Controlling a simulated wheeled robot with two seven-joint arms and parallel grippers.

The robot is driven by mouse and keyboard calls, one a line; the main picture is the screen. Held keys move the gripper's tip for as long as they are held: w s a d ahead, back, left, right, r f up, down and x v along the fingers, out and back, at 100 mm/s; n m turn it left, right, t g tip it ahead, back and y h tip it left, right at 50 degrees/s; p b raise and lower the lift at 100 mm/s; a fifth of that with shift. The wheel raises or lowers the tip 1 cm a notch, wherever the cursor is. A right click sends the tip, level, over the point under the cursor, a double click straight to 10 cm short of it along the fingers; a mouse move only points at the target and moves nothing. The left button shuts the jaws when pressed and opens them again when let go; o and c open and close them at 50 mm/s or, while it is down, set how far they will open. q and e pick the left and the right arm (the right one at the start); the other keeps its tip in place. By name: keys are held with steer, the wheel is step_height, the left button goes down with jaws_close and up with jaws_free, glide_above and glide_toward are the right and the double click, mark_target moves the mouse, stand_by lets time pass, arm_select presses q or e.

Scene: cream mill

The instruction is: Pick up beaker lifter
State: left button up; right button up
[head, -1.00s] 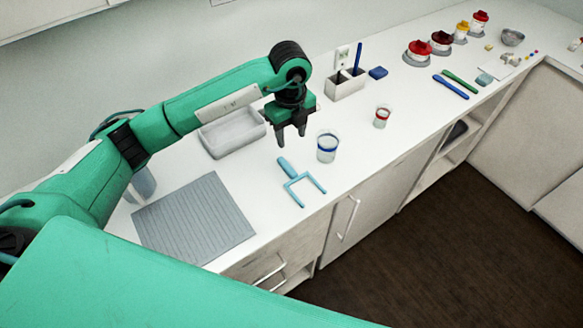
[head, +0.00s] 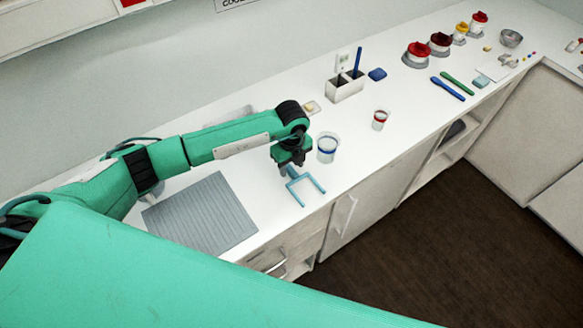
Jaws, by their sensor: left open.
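The beaker lifter (head: 306,186) is a light blue two-pronged fork lying on the white counter, its prongs toward the front edge. My left gripper (head: 287,170) is right over its handle end, pointing down, and hides most of the handle. The jaws are open; I cannot tell whether the handle is between the fingers. A beaker with a blue band (head: 327,148) stands just behind and right of the lifter. My right gripper is not in view.
A grey ribbed mat (head: 200,214) lies left of the lifter. A smaller red-banded beaker (head: 379,120) and a white pen holder (head: 345,87) stand farther back right. A grey tray (head: 232,115) is mostly hidden behind my arm. The counter's front edge is close to the prongs.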

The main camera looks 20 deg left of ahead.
arm_select(q)
steer(key=shift+f, duration=0.6)
jaws_close()
steer(key=shift+r, duration=0.1)
